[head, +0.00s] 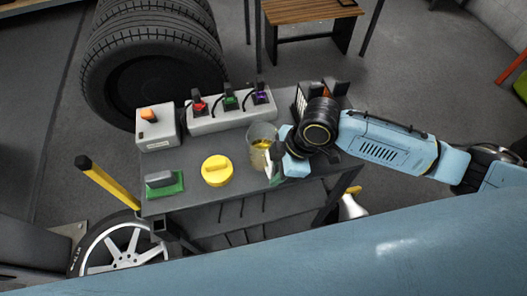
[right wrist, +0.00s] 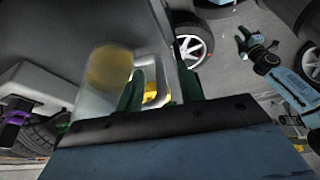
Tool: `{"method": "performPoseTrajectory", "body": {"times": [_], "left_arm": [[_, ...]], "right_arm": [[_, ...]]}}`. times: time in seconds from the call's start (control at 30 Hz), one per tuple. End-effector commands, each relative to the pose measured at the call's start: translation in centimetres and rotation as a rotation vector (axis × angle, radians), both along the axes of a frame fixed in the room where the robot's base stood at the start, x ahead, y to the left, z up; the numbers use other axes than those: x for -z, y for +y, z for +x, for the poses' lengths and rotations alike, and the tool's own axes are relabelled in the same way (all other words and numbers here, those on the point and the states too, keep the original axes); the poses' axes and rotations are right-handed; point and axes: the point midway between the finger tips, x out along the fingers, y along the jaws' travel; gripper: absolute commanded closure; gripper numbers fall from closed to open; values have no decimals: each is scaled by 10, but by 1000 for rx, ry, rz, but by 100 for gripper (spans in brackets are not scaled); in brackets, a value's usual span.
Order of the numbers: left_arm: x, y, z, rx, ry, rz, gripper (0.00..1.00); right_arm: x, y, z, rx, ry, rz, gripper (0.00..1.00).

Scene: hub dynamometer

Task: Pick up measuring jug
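The measuring jug (head: 262,137) is clear with something yellow in its lower part, standing on the grey bench top. My right gripper (head: 274,166) is at its right front side. In the right wrist view the jug (right wrist: 104,75) is on the left, with its handle loop (right wrist: 152,62) toward my right gripper (right wrist: 160,92). The two green fingers are apart, with part of the handle between them; whether they touch it I cannot tell. My left gripper (right wrist: 256,44) shows small in the right wrist view, fingers apart, away from the jug.
A yellow round object (head: 217,170) and a green-based block (head: 164,184) lie left of the jug. Behind stand a grey box with an orange switch (head: 155,129) and a power strip (head: 230,115) with coloured plugs. A dark rack (head: 300,100) stands behind my right gripper.

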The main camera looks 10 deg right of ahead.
Motion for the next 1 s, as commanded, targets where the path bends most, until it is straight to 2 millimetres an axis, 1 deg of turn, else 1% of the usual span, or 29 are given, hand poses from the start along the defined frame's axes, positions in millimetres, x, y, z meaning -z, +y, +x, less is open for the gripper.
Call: {"method": "performPoseTrajectory", "body": {"times": [0.1, 0.27, 0.37, 0.57, 1.0], "left_arm": [[1, 0, 0, 0, 0, 0, 64], [1, 0, 0, 0, 0, 0, 64], [1, 0, 0, 0, 0, 0, 64], [0, 0, 0, 0, 0, 0, 64], [0, -1, 0, 0, -1, -1, 64]], "right_arm": [[5, 2, 0, 0, 0, 0, 63], [5, 2, 0, 0, 0, 0, 63], [5, 2, 0, 0, 0, 0, 73], [5, 2, 0, 0, 0, 0, 100], [4, 2, 1, 0, -2, 2, 100]]}}
